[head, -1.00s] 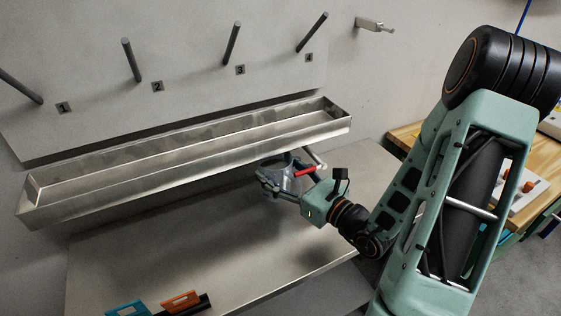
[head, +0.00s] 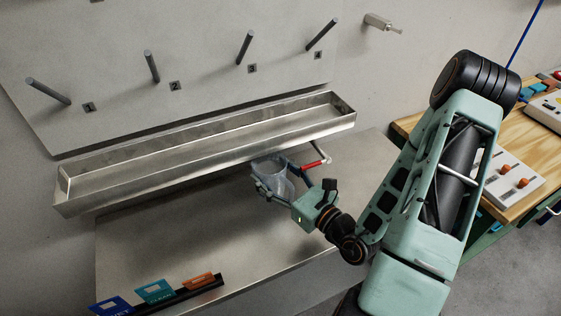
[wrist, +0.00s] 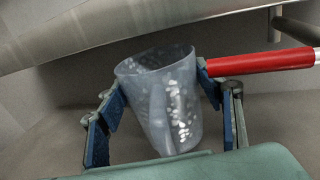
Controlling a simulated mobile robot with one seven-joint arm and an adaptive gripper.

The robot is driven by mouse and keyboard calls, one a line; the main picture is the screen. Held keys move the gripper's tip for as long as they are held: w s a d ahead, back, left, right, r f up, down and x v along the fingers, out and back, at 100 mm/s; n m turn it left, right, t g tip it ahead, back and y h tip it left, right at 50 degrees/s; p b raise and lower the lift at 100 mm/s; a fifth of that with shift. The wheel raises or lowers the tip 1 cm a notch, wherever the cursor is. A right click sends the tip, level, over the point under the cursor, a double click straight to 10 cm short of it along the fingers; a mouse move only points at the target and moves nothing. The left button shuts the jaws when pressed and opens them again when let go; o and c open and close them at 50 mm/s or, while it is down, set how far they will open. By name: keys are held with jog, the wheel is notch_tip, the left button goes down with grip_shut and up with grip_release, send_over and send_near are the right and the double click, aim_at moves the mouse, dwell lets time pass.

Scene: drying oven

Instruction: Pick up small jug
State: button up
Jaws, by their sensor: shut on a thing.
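The small jug (head: 267,174) is a clear, bluish plastic vessel with a handle. In the head view it is at my gripper's end, in front of the metal trough and above the grey bench top. My gripper (head: 270,187) is shut on it. In the wrist view the jug (wrist: 163,100) stands nearly upright, slightly tilted, between the blue finger pads of my gripper (wrist: 160,115), with its handle facing the camera. I cannot tell how far its base is from the bench.
A metal trough (head: 110,196) runs along the wall under numbered pegs. A red-handled lever (head: 312,165) is close beside the jug; it also shows in the wrist view (wrist: 260,62). Coloured cards (head: 155,291) stand at the bench's front edge. A wooden table (head: 490,160) is at right.

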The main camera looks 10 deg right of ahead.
jog(key=shift+s+a+r+p, duration=0.1)
jog(key=shift+s+a+p, duration=0.3)
jog(key=shift+a+p, duration=0.3)
jog(key=shift+s+a+p, duration=0.4)
jog(key=shift+a+p, duration=0.1)
jog(key=shift+p, duration=0.25)
